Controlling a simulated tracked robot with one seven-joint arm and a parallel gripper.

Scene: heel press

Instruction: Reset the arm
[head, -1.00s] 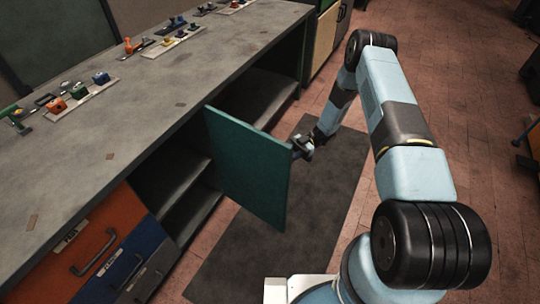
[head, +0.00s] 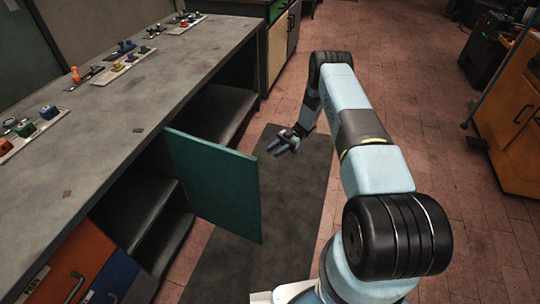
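My gripper (head: 280,143) hangs over the dark floor mat, just beyond and to the right of the open green cabinet door (head: 213,185). A gap shows between my gripper and the door. Two separate fingers show, spread apart, with nothing seen between them. My arm reaches forward from the lower right and bends down at its far end. The green door stands swung out from the workbench, and dark shelves (head: 150,200) show behind it.
The grey workbench top (head: 110,125) on the left holds several small coloured items on strips. Orange and blue drawer fronts (head: 80,260) are at lower left. A dark mat (head: 300,190) covers the floor. An orange cabinet (head: 520,125) stands at right. Tiled floor between is clear.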

